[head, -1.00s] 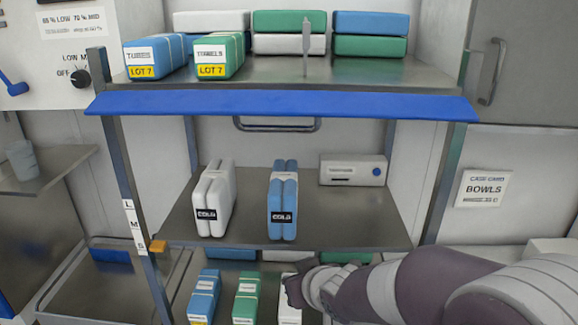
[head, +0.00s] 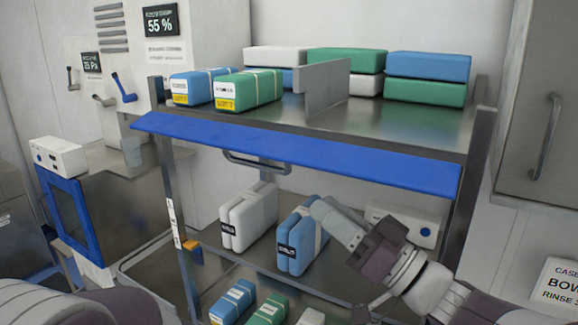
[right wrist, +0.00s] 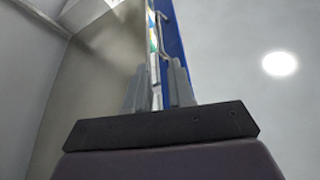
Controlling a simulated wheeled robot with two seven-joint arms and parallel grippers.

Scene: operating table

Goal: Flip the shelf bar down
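The blue shelf bar (head: 300,153) runs along the front edge of the top shelf in the head view, tilted outward with its broad face showing. A grey loop handle (head: 257,165) shows just below it. My right gripper (head: 325,212) is below the bar, in front of the middle shelf and overlapping a blue pack in the picture. In the right wrist view its two grey fingers (right wrist: 158,88) stand apart with a narrow gap, and the blue bar (right wrist: 174,45) shows beyond them. I see no contact with the bar. My left gripper is out of view.
Packs stand on the top shelf (head: 410,122), with a grey divider (head: 322,86) among them. White (head: 250,215) and blue (head: 298,240) packs stand on the middle shelf. A grey cabinet (head: 550,110) is at right, a blue-framed door (head: 72,215) at left.

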